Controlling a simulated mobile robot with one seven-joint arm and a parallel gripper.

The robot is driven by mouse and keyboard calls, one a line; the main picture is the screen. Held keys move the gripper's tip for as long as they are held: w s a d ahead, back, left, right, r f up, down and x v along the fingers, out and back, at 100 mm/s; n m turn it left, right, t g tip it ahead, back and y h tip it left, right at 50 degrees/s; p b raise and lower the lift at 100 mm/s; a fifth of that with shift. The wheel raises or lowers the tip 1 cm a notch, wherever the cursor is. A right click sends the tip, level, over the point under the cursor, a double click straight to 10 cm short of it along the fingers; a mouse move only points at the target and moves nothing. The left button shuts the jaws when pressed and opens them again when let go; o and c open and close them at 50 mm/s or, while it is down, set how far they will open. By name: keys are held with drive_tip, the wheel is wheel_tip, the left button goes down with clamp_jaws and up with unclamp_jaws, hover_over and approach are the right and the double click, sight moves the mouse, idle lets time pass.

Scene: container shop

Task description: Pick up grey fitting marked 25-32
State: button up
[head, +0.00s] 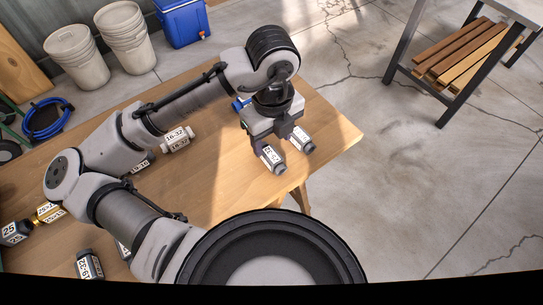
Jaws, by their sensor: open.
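My gripper (277,143) is open and points down over the right end of the wooden table. Two dark grey fittings with white labels are close by its fingers. One fitting (271,159) is at the front left; its label seems to end in 32, but I cannot read it surely. The other fitting (302,140) is just to the right, its label too small to read. I cannot tell whether the fingers touch either one. Which of them is marked 25-32 cannot be told from this view.
On the wooden table (225,185) are a fitting marked 16-32 (176,139), one seemingly marked 19-32 (89,265), one showing 25 (15,233) and a brass-coloured one (48,213). A blue item (241,103) is behind my gripper. The table's right edge is close.

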drive_tip(key=shift+s+f, duration=0.1)
drive_tip(key=shift+f, duration=2.65)
drive_tip(key=shift+c, duration=0.2)
drive_tip(key=c, duration=1)
drive_tip(key=shift+c, duration=0.2)
drive_tip(key=shift+r, duration=0.15)
